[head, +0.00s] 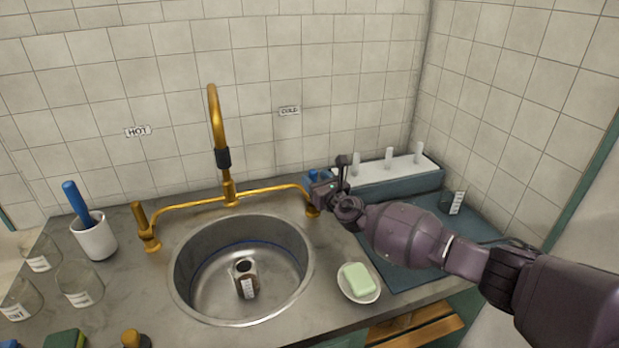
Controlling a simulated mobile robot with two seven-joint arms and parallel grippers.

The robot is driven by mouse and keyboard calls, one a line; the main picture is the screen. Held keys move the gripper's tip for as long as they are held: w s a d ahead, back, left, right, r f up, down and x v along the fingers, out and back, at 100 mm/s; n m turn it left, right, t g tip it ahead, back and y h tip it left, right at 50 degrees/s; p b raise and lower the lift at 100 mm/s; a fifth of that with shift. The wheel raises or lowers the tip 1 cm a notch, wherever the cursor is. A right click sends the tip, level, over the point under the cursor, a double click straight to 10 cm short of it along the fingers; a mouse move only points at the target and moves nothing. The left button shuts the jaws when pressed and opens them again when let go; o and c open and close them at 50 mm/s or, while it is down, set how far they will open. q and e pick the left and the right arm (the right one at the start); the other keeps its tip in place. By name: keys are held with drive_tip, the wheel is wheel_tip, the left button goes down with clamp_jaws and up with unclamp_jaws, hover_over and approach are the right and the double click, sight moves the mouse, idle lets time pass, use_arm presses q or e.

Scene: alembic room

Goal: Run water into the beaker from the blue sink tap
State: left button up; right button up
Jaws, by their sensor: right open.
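The brass sink tap (229,190) stands behind the sink, with a tall curved spout and a black collar. Its left handle (139,218) is brass. A blue piece (313,174) shows at the tap's right end, partly hidden by my gripper. My right gripper (331,179) is open at that blue piece; whether it touches is unclear. A small container with a white label, seemingly the beaker (245,276), stands in the round steel sink (188,285), below and slightly right of the spout. No water stream shows. My left gripper is not in view.
A soap dish (345,291) with green soap (358,279) sits right of the sink, below my right arm. A white cup (94,238) and several glasses (79,284) stand at left.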

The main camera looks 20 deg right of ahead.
sight(315, 179)
drive_tip(key=shift+f+b+x, duration=0.2)
drive_tip(key=shift+b+x, duration=0.15)
drive_tip(key=shift+x, duration=0.8)
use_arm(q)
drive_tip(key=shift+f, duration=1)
use_arm(e)
drive_tip(key=shift+w+a+r, duration=0.15)
drive_tip(key=shift+w, duration=0.55)
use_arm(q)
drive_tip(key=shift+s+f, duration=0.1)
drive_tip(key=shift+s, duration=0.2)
use_arm(e)
clamp_jaws()
